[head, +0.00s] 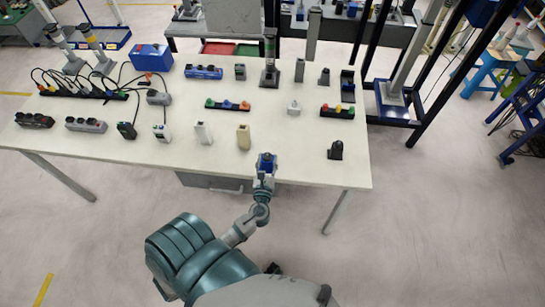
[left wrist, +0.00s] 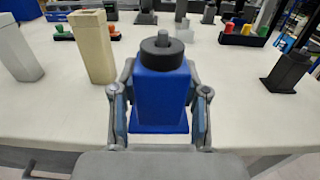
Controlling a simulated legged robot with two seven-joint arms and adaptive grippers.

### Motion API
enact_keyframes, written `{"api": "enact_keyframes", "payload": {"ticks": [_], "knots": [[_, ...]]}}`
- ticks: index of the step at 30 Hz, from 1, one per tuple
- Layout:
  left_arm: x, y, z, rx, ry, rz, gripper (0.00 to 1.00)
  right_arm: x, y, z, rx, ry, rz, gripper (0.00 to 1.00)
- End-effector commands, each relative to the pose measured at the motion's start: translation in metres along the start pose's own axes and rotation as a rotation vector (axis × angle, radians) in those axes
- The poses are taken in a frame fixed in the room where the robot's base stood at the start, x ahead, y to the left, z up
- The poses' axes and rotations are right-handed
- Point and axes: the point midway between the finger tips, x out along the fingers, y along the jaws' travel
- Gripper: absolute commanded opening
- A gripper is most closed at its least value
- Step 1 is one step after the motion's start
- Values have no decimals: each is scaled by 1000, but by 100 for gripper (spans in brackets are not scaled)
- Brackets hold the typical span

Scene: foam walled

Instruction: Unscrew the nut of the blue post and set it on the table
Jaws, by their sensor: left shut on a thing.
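The blue post (left wrist: 160,95) is a square blue block with a wider foot, upright in the left wrist view. A round dark nut (left wrist: 162,53) sits on its top, with a grey stud end standing up through it. My left gripper (left wrist: 160,112) has one finger on each side of the post and is shut on it. In the head view the post (head: 266,160) and my left gripper (head: 264,177) are at the front edge of the table (head: 290,165). I cannot tell whether the foot touches the tabletop. My right gripper is not in view.
A beige block (head: 243,137) and a white block (head: 203,133) stand left of the post. A black piece (head: 335,150) stands to the right. Button strips (head: 228,105) and other parts stand farther back. Bare tabletop lies between the post and the black piece.

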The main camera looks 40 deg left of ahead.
Motion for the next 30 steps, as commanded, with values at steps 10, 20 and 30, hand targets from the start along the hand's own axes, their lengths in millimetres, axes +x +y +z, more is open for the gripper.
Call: {"api": "enact_keyframes", "payload": {"ticks": [10,20,30], "knots": [[0,0,1,0,-1,0,7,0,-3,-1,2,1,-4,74],[0,0,0,-1,-1,0,0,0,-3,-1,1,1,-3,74],[-1,-63,38,-26,-6,-175,0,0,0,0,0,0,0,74]]}}
